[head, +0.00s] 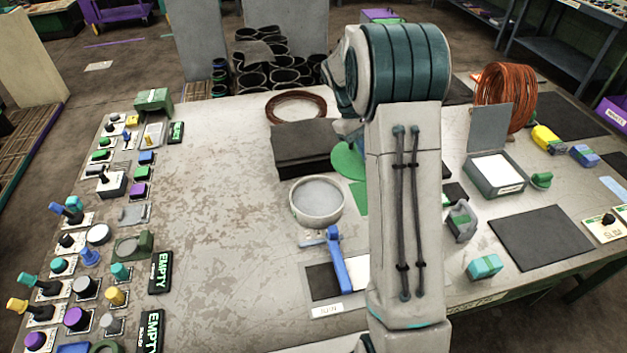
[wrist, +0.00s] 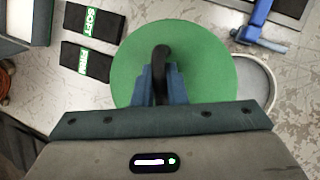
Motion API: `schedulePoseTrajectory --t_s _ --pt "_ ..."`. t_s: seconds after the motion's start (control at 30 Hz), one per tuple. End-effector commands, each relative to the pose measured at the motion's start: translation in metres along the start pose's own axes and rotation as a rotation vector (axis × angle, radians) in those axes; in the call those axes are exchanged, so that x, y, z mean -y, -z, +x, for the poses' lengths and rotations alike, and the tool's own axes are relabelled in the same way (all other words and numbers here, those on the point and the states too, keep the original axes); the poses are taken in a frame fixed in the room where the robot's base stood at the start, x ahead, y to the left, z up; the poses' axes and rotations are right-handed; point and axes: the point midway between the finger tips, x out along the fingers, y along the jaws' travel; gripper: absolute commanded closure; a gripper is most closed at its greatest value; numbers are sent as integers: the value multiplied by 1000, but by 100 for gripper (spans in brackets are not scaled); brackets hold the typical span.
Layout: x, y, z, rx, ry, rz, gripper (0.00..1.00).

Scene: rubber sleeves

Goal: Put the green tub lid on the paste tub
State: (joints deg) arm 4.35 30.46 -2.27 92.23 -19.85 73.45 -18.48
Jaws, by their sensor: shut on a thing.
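The paste tub (head: 317,203) is a round, pale, open tub standing on the table, left of my arm in the head view. Its rim shows at the right in the wrist view (wrist: 268,88), partly hidden by the lid. The green tub lid (wrist: 212,72) is a flat green disc with a black curved handle (wrist: 161,58). My gripper (wrist: 160,82) is shut on this handle. In the head view the lid (head: 348,160) shows behind and right of the tub, partly hidden by my arm. The lid is off to one side of the tub, not centred over it.
A blue-handled tool (head: 337,262) lies in front of the tub; a dark block (head: 302,148) lies behind it. Black labelled pads (wrist: 92,22) lie beside the lid in the wrist view. Many knobs and switches fill the left edge. The table left of the tub is clear.

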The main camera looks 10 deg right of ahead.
Motion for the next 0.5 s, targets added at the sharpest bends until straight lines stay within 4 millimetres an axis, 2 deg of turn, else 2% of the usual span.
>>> schedulePoseTrajectory --t_s 0.17,0.5 --pt "22 9 2 2 0 -7 100" --pt "95 46 21 5 2 -1 100"
